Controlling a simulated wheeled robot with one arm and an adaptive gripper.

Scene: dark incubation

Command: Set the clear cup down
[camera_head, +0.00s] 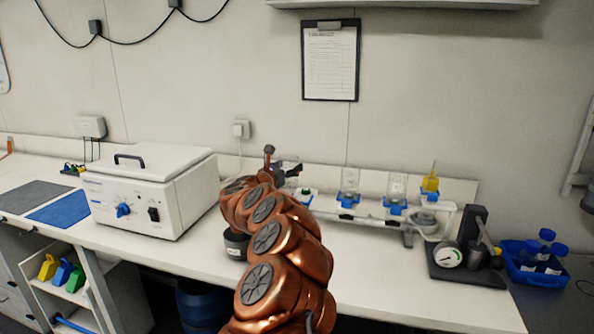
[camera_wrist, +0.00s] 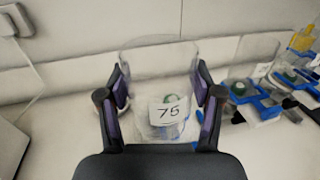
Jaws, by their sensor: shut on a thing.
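The clear cup (camera_wrist: 160,75) is a transparent cylinder with a white label reading 75. It fills the middle of the wrist view, between the two fingers of my gripper (camera_wrist: 160,103). The fingers are shut on its sides and it stands upright. A white background and a green thing show through its wall. I cannot tell whether its base touches anything. In the head view my gripper (camera_head: 283,168) is near the left end of the white rack, partly hidden by my copper arm. The cup is not clearly visible there.
A white rack (camera_head: 378,213) with blue holders and clear cups stands right of my gripper. A white lidded machine (camera_head: 152,188) stands left. A gauge stand (camera_head: 462,260) and a blue crate (camera_head: 537,272) are at the right. The front bench (camera_head: 385,285) right of my arm is clear.

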